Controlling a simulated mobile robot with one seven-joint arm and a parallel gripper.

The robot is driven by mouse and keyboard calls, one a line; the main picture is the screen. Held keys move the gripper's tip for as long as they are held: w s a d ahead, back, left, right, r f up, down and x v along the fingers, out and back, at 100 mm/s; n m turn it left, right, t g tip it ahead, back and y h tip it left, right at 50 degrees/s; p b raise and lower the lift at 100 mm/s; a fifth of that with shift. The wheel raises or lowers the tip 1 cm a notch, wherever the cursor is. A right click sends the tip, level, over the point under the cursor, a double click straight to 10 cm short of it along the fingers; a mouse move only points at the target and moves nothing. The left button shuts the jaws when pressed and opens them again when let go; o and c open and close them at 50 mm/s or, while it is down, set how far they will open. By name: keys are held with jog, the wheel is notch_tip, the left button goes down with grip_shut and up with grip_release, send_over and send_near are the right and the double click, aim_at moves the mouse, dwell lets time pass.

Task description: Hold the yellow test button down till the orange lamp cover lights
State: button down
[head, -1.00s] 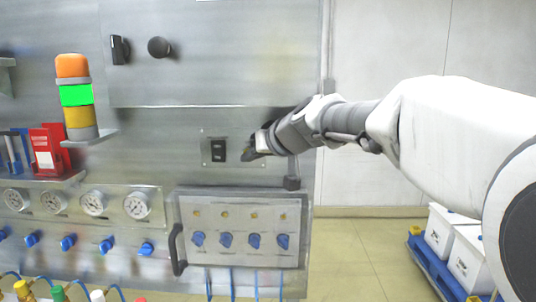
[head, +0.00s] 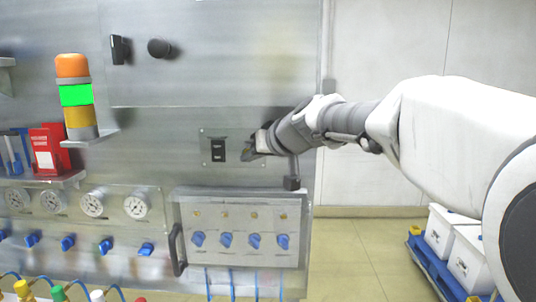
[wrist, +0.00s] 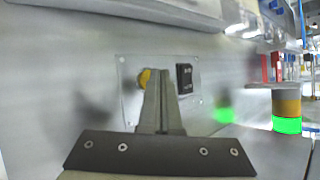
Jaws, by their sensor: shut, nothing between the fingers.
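The signal tower stands at the left of the head view. Its orange lamp cover (head: 72,66) on top is dull and unlit, while the green section (head: 76,95) below it glows. The yellow test button (wrist: 144,78) shows in the wrist view on a small metal plate (wrist: 127,72), partly behind my fingers. In the head view my arm's end hides it. My gripper (head: 246,154) is shut and empty. Its tips (wrist: 160,72) point at the plate, just beside the button in the picture. I cannot tell whether they touch it.
A black switch (head: 218,150) sits on the same plate, left of my gripper. Below is a panel with blue knobs (head: 226,240) and a black handle (head: 177,250). Gauges (head: 136,206) are at left.

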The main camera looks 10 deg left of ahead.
jog(key=shift+w+d+r, duration=0.1)
jog(key=shift+d+r, duration=0.05)
jog(key=shift+r, duration=0.55)
jog(key=shift+b, duration=0.3)
jog(key=s, duration=0.1)
jog(key=s+b, duration=0.1)
jog(key=s, duration=0.1)
jog(key=s+b, duration=0.1)
jog(key=s, duration=0.1)
jog(key=shift+f, duration=0.4)
